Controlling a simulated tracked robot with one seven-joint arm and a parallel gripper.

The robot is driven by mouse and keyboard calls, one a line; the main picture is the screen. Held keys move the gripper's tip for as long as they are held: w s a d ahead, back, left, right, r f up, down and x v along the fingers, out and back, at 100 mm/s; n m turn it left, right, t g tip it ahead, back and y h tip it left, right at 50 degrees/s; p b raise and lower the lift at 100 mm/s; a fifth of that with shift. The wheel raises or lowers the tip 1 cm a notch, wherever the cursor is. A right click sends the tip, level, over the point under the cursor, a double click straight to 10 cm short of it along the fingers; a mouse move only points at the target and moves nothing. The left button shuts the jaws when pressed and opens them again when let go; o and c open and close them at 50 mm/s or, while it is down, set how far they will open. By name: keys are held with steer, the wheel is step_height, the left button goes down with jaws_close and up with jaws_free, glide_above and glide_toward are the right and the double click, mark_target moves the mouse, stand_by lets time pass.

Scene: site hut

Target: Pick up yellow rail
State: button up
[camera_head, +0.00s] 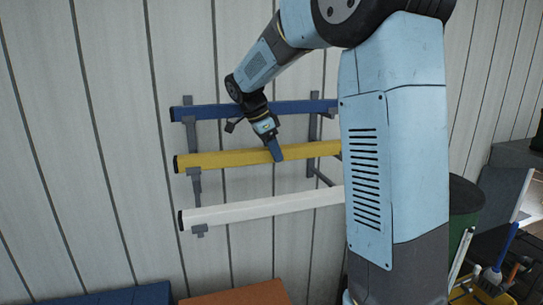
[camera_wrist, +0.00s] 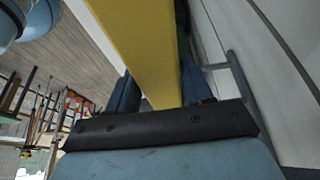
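The yellow rail (camera_head: 225,160) lies across wall brackets, between a blue rail above and a white rail below. My gripper (camera_head: 277,152) is at the rail's middle, with a blue finger in front of it. In the wrist view the yellow rail (camera_wrist: 143,45) runs down between my gripper's two blue fingers (camera_wrist: 162,92), one on each side. The fingers are close to the rail's sides. Whether they press on it cannot be told. The rail's right part is hidden behind my arm in the head view.
The blue rail (camera_head: 215,111) is just above and the white rail (camera_head: 255,209) just below. A grey bracket upright (camera_head: 312,130) stands at the wall, right of my gripper. A green bin (camera_head: 465,208) and brushes stand at the right. Blue and orange surfaces (camera_head: 245,293) are below.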

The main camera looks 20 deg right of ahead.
jaws_close()
steer(key=shift+r, duration=0.1)
stand_by(0.3)
